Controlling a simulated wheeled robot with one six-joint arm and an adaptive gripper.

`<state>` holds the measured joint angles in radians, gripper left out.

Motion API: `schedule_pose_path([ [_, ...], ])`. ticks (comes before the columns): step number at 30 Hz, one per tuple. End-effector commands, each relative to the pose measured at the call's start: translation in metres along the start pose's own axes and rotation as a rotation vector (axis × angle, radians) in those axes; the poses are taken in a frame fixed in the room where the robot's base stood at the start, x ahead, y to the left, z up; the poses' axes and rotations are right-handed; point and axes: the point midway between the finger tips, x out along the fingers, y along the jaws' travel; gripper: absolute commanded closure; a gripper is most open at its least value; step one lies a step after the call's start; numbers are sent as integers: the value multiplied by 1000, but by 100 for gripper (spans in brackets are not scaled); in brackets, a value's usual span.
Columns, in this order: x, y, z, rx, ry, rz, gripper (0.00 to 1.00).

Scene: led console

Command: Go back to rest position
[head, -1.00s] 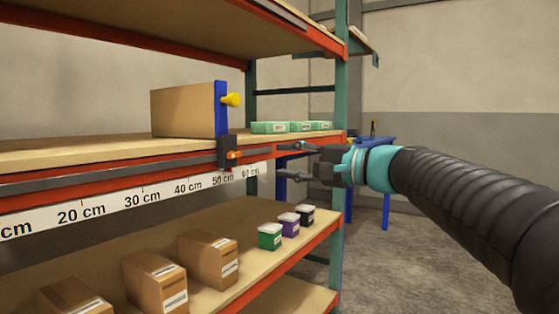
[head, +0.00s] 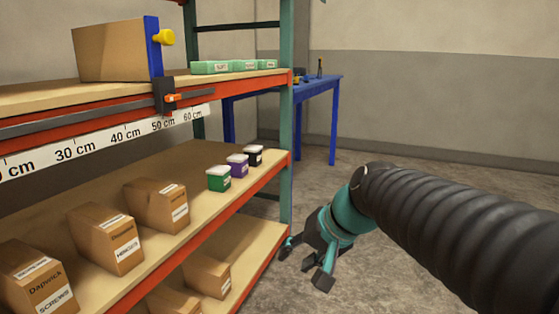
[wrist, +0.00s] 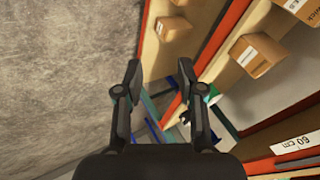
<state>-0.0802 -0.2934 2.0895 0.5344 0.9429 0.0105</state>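My gripper (head: 304,266) hangs low in front of the right end of the shelf rack, pointing down and left in the head view. Its two dark fingers are spread apart with nothing between them. It also shows in the wrist view (wrist: 161,75), open and empty over the floor and the rack's edge. My gripper looks clear of the rack, though the left finger shows close to the rack's green post (head: 286,180).
The rack holds cardboard boxes (head: 105,240), small lidded tubs (head: 218,179) and green packs (head: 210,67). A blue table (head: 310,87) is behind. Floor at right is free.

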Motion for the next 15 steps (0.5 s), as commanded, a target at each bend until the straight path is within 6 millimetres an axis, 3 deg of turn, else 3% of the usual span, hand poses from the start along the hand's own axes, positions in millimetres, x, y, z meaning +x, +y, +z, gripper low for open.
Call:
schedule_pose_path([
  [3, -21, 51, 40, -106, 5, 178, 61],
  [9, -55, 117, 95, -249, 20, 403, 61],
  [12, -70, 130, 111, -276, 38, 452, 61],
  [15, -81, 130, 118, -277, 69, 455, 61],
])
